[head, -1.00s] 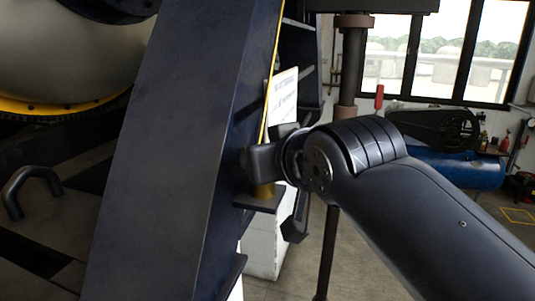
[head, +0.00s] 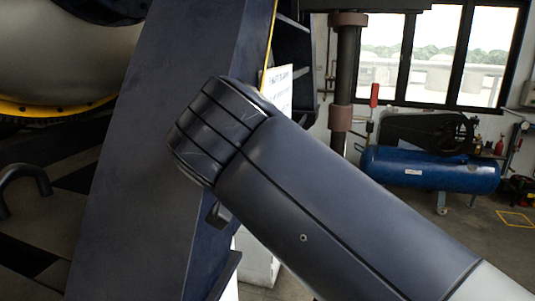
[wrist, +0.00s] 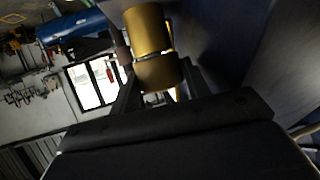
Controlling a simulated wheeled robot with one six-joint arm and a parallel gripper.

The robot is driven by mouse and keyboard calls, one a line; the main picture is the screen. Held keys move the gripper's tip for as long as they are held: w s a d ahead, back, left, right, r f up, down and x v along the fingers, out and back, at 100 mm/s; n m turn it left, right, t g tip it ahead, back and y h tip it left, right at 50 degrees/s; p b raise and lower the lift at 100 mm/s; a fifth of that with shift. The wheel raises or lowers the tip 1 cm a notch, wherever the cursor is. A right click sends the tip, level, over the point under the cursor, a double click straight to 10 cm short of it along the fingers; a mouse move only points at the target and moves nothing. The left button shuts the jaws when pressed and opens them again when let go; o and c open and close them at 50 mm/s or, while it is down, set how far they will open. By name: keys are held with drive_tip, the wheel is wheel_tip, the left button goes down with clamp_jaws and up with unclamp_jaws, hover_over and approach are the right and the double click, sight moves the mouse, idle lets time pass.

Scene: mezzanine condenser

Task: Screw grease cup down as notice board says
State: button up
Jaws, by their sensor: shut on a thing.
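The brass grease cup (wrist: 150,30) shows in the wrist view as two stacked cylinders, the lower one between my fingers. My gripper (wrist: 160,85) is shut on it. In the head view my own arm hides the gripper and the cup beside the dark blue slanted frame. The white notice board (head: 279,90) stands behind the frame's right edge, partly hidden by my arm; its writing is too small to read.
The dark slanted frame (head: 140,190) rises close to my arm on the left. A dark handle (head: 25,180) and a yellow-rimmed drum (head: 60,60) lie beyond it. A blue tank (head: 430,170) stands at the back right, with open floor before it.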

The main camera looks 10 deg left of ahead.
drive_tip(key=shift+f+m+h, duration=0.15)
drive_tip(key=shift+m+h, duration=0.25)
drive_tip(key=o, duration=0.8)
drive_tip(key=shift+c, duration=0.2)
drive_tip(key=shift+o, duration=1.1)
drive_tip(key=shift+d, duration=0.1)
drive_tip(key=shift+r, duration=0.25)
